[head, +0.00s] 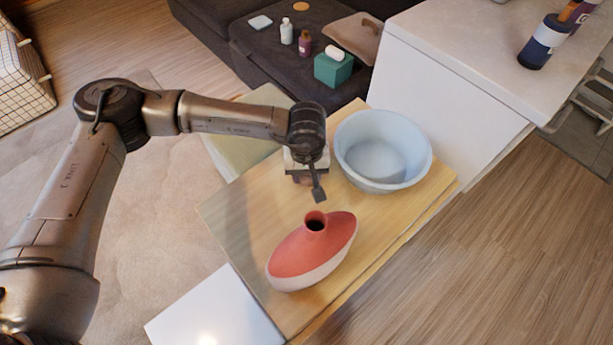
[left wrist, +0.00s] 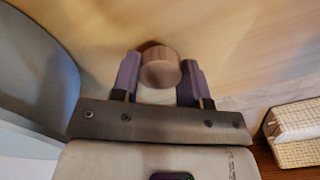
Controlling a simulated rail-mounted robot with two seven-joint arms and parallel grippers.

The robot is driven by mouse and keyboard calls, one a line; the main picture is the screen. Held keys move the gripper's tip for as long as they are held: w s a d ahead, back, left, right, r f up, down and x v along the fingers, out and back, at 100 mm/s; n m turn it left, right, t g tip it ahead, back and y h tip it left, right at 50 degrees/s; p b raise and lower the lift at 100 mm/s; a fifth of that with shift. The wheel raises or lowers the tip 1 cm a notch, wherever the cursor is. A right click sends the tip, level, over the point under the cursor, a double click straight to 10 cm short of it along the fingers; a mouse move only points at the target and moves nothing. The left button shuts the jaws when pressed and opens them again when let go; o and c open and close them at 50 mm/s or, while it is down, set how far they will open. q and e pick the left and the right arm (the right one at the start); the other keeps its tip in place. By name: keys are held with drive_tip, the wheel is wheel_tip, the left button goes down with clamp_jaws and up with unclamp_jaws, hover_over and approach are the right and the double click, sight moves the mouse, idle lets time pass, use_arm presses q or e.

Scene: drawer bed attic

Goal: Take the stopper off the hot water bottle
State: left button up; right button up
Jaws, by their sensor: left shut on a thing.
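The hot water bottle (head: 312,255), red above and pale below, lies on the wooden tabletop (head: 240,215). Its round neck points up, and the dark opening is uncovered. My left gripper (head: 317,193) is just behind the neck, above the tabletop and apart from the bottle. In the left wrist view its two fingers (left wrist: 160,78) are shut on the stopper (left wrist: 160,70), a brown round piece. The stopper cannot be made out in the head view. My right gripper is not in view.
A pale blue basin (head: 420,170) stands on the tabletop, right of my left gripper. A white cabinet (head: 440,95) rises behind it. A dark sofa (head: 235,22) holds small bottles and a green box (head: 333,70). The tabletop left of the bottle is clear.

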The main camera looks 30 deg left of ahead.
use_arm(q)
drive_tip(key=shift+f, duration=0.4)
drive_tip(key=shift+f, duration=0.1)
drive_tip(key=o, duration=1)
drive_tip(key=shift+f, duration=0.1)
wheel_tip(320, 180, up, 12)
drive_tip(key=p, duration=0.5)
drive_tip(key=shift+r, duration=0.2)
